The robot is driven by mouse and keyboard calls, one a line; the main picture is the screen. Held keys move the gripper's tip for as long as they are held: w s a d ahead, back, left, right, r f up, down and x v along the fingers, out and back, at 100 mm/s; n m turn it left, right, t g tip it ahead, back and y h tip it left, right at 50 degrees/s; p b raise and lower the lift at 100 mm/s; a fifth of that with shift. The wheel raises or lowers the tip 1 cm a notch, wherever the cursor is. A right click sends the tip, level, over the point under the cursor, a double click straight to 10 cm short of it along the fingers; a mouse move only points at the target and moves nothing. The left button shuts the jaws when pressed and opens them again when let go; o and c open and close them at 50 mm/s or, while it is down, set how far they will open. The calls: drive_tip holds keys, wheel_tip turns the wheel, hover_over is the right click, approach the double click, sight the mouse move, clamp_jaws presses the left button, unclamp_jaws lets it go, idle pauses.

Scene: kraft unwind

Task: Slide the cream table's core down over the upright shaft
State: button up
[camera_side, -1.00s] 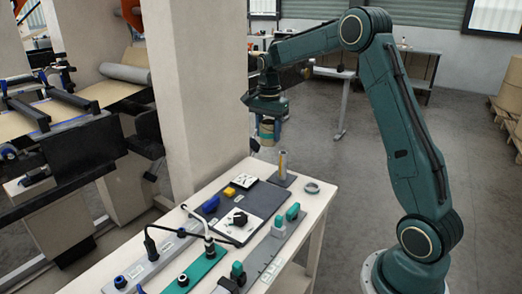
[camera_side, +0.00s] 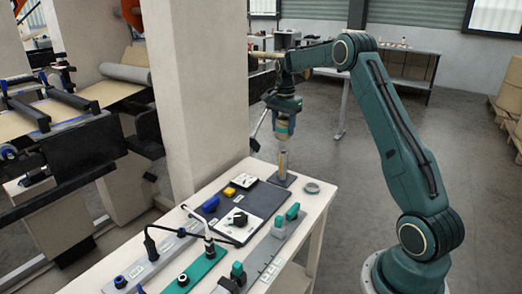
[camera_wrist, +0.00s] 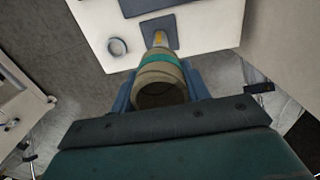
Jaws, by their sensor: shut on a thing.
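The core (camera_side: 282,129) is a short tan tube with a teal band. My gripper (camera_side: 283,117) is shut on it and holds it roughly upright. The shaft is grey with an orange-yellow mark and stands on a dark square base (camera_side: 282,179) at the far end of the cream table (camera_side: 318,205). In the wrist view the core (camera_wrist: 161,82) hides most of the shaft (camera_wrist: 160,39).
A grey ring (camera_side: 312,188) lies on the table right of the shaft's base. A dark panel with a blue block (camera_side: 210,204), a yellow block (camera_side: 229,191) and a black knob lies nearer. A lamp-like bent rod rises near the front. A pale pillar (camera_side: 195,80) stands left.

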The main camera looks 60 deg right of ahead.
drive_tip(key=shift+d+f, duration=0.1)
drive_tip(key=shift+d, duration=0.25)
drive_tip(key=shift+f, duration=0.15)
hover_over(283, 152)
drive_tip(key=shift+f, duration=2.35)
drive_tip(key=shift+f, duration=4.15)
idle(0.9)
